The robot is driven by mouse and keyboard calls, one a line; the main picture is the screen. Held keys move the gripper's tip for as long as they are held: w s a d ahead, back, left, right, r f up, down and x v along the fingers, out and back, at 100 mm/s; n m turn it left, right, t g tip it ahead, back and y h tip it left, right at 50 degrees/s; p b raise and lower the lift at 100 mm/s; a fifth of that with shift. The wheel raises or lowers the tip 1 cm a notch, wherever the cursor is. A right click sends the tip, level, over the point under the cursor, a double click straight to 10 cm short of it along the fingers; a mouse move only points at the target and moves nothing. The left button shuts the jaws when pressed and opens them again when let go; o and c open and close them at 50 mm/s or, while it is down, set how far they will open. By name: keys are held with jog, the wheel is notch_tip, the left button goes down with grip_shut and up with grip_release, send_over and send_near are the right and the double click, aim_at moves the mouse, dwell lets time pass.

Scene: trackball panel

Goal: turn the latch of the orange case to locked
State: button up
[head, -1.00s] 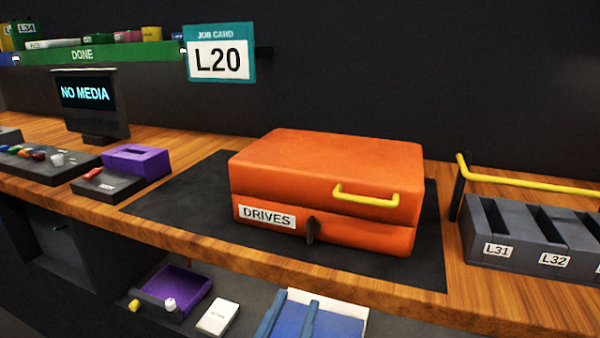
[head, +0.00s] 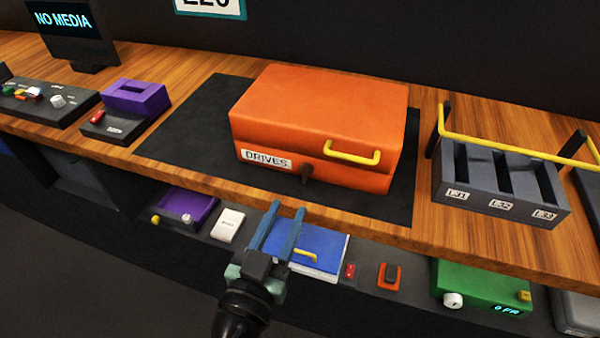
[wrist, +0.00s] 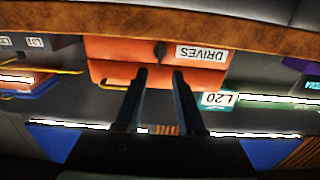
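The orange case (head: 310,110) lies closed on a dark mat on the wooden bench, with a "DRIVES" label and a yellow handle (head: 352,153) on its front. Its latch (head: 307,173) is a small dark tab at the lid seam, standing about upright. In the wrist view the case (wrist: 115,73) shows upside down, with the latch (wrist: 160,50) beyond my fingers. My gripper (head: 281,222) is open and empty, its two blue fingers apart, in front of and below the bench edge. It does not touch the case.
A grey slotted rack (head: 500,180) with a yellow rail stands right of the case. A purple-topped box (head: 136,97) is at left. The bench edge (head: 215,185) lies between my gripper and the case. Below is a shelf with a green box (head: 480,285).

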aim_at(303, 175)
jog(key=p+x, duration=0.1)
jog(key=x, duration=0.7)
jog(key=shift+c, duration=0.3)
grip_shut()
